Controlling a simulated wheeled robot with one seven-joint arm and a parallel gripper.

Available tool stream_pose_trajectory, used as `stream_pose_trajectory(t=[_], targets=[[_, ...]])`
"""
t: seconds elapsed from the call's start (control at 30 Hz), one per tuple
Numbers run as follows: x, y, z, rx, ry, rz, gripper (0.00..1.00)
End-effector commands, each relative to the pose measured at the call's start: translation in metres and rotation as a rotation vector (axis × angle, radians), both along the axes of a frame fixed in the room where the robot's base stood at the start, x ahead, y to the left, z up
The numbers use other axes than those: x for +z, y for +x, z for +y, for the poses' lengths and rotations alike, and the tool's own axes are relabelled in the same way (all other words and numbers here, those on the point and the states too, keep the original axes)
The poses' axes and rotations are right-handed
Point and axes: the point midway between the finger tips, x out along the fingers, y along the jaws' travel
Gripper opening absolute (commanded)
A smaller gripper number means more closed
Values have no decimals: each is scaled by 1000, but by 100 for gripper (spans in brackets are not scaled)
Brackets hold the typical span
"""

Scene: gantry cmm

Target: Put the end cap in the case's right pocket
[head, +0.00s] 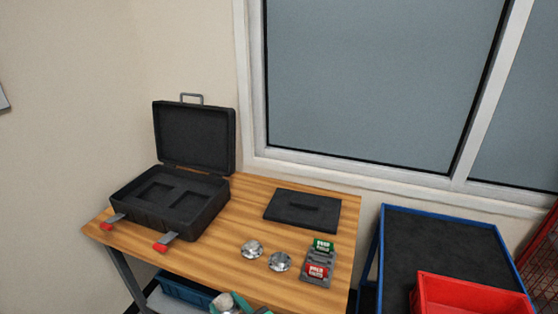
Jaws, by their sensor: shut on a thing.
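The black case (170,222) stands open at the left of the wooden table, its lid upright at the back. Its foam has a left pocket (156,191) and a right pocket (188,201), and both look empty. My gripper (236,305) shows at the bottom edge, low in front of the table, with greenish fingertips. It is shut on a pale metallic piece that looks like the end cap (228,304). Most of the gripper and part of that piece are cut off by the frame.
Two silver round parts (252,249) (279,261) lie on the table right of the case. A grey holder with green and red labels (318,262) and a flat black lidded plate (301,210) are further right. Red-tipped latches (165,242) stick out of the case's front. A blue-edged cart stands at right.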

Motion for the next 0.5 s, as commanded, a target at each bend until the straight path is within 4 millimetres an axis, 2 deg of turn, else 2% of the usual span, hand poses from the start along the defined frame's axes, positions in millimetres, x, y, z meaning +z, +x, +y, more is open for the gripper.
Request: stream_pose_trajectory(t=[0.17, 0.5], targets=[[-53, -3, -21, -99, 1, 13, 10], [-193, -2, -82, -390, -3, 11, 10]])
